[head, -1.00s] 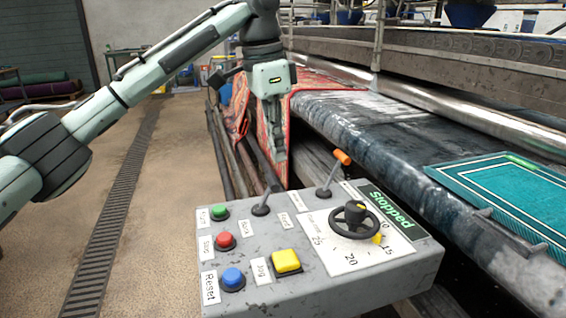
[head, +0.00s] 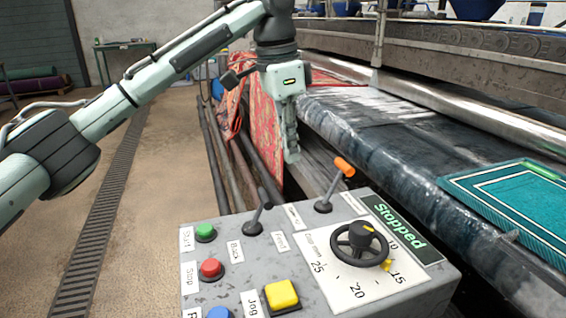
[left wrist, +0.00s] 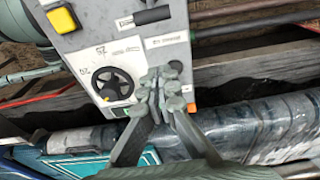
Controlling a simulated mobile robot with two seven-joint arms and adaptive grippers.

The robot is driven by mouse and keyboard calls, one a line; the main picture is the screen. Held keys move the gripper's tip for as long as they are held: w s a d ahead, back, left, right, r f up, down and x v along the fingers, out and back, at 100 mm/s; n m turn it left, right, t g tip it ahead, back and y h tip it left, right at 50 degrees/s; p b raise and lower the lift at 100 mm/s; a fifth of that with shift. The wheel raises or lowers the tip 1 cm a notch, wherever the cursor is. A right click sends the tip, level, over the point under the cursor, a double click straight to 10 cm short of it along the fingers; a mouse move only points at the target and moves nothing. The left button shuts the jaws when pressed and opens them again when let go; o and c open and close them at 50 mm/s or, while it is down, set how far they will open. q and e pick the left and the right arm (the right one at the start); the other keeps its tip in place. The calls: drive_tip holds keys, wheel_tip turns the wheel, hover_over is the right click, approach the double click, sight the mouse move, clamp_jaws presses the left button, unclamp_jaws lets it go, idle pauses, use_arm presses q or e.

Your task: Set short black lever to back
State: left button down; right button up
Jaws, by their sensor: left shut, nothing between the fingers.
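The short black lever (head: 259,212) stands on the grey control panel (head: 225,285) between the "Back" label (head: 235,251) and the "Feed" label (head: 281,241). Its tip leans a little to the right in the head view. My left gripper (head: 292,157) is shut and empty, pointing down. In the head view it appears above and right of the lever, apart from it. In the left wrist view my left gripper (left wrist: 165,82) covers part of the panel near the dial. A black bar there (left wrist: 152,15) looks like the lever. My right gripper is not in view.
An orange-tipped lever (head: 334,186) stands right of the black lever. A dial (head: 360,243), green (head: 205,232), red (head: 210,269) and yellow (head: 282,296) buttons share the panel. A "Stopped" display (head: 400,226) is at its right. The machine roller (head: 390,150) runs behind.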

sight(260, 211)
use_arm(q)
drive_tip(key=f, duration=0.6)
drive_tip(key=d+f, duration=0.1)
drive_tip(key=f, duration=0.1)
drive_tip(key=shift+w+f, duration=0.2)
drive_tip(key=shift+f, duration=0.2)
drive_tip(key=a, duration=0.2)
drive_tip(key=s+a, duration=0.1)
drive_tip(key=shift+r, duration=0.4)
drive_tip(key=shift+s+a, duration=0.1)
drive_tip(key=shift+a, duration=0.25)
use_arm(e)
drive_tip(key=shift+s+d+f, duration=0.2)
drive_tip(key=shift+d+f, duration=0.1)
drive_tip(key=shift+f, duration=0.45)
